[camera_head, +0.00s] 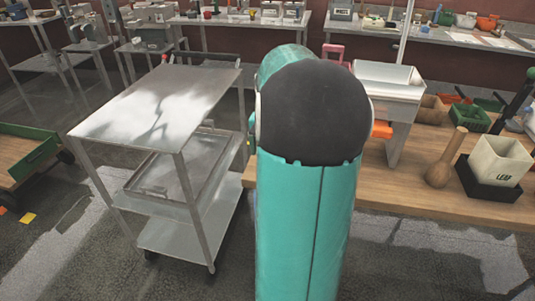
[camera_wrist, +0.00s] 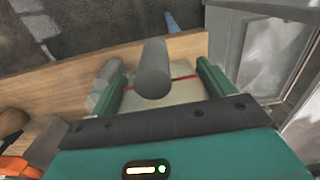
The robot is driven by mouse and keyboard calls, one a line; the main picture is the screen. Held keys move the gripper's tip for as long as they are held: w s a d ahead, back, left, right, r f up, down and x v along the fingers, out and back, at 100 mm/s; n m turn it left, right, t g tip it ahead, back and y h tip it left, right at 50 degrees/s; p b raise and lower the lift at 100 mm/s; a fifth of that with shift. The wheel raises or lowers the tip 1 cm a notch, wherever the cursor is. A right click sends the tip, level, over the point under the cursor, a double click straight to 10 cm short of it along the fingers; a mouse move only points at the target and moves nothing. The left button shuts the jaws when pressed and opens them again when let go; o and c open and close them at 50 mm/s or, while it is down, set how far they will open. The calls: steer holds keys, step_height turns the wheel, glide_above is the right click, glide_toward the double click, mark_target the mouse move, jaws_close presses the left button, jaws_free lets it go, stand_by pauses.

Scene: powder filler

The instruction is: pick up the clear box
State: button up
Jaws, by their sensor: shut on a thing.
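My gripper (camera_wrist: 162,74) shows in the wrist view, with its two green fingers on either side of a pale box (camera_wrist: 186,93) with a thin red line across it. The fingers are shut on this box, which looks like the clear box. A grey cylinder (camera_wrist: 152,72) stands in front of part of it. Whether the box touches the wooden bench is hard to tell. In the head view my teal arm fills the middle and hides both the gripper and the box.
A wooden bench (camera_head: 408,181) at right carries a white tub (camera_head: 500,158) marked LEAF, a wooden pestle (camera_head: 440,171) and a metal hopper (camera_head: 390,82). A metal cart (camera_head: 150,105) stands at left. A green-edged trolley (camera_head: 25,131) stands far left. Floor between them is free.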

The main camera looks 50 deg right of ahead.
steer(key=s+a+r, duration=0.4)
steer(key=s+a, duration=0.2)
steer(key=s, duration=0.1)
steer(key=w+a+f+n, duration=0.3)
steer(key=w+a+f, duration=0.3)
steer(key=w, duration=0.4)
steer(key=w+a+f+n, duration=0.3)
steer(key=w+f, duration=0.4)
steer(key=w, duration=0.3)
steer(key=w+a+f+n, duration=0.3)
steer(key=w+a+f, duration=0.2)
steer(key=a+f, duration=0.3)
steer(key=w+a+f+n, duration=0.4)
steer(key=a+f, duration=0.5)
steer(key=a, duration=0.6)
steer(key=shift+w+a, duration=0.25)
steer(key=shift+w, duration=0.4)
